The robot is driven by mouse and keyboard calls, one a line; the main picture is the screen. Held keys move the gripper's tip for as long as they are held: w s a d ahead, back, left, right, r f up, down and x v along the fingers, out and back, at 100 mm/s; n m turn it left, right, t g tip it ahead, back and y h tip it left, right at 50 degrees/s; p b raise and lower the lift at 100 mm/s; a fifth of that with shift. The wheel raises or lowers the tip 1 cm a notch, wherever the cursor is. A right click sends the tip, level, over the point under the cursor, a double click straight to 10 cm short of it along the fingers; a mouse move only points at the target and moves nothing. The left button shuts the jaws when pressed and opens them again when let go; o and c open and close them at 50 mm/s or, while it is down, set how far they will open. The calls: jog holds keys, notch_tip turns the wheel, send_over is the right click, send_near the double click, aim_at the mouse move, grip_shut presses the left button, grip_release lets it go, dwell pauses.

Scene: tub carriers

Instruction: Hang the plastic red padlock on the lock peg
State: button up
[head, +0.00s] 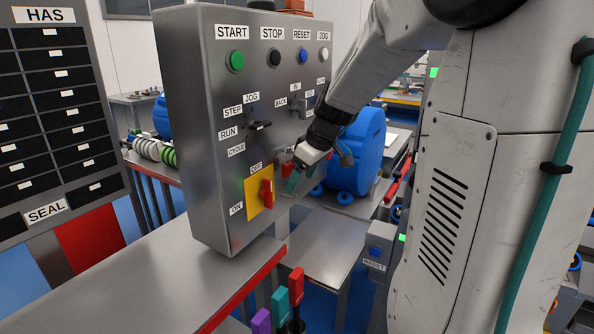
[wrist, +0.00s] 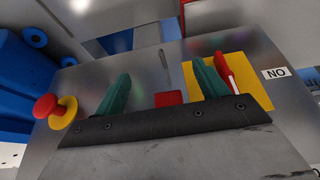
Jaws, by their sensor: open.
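The control box (head: 196,130) stands on the bench, with a yellow plate (head: 254,205) and red switch handle (head: 267,193) low on its face. My gripper (head: 292,182) is at the face, right of that plate. In the wrist view its two teal fingers (wrist: 162,92) are apart. A small red block (wrist: 168,98), which looks like the padlock, shows between them with gaps on both sides. A thin metal piece (wrist: 163,58) shows in line with it, perhaps the peg or shackle. Whether the padlock hangs on the peg I cannot tell.
A red mushroom button (wrist: 46,106) on a yellow ring is on the face beside my gripper. Upright red (head: 296,284), teal (head: 280,308) and purple (head: 261,320) pieces stand in front of the bench (head: 150,275). A blue machine (head: 357,150) is behind my gripper.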

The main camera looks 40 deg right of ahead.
jog(key=s+d+f, duration=0.1)
jog(key=s+d, duration=0.1)
jog(key=s, duration=0.5)
jog(key=shift+d+f, duration=0.2)
dwell(0.4)
dwell(0.5)
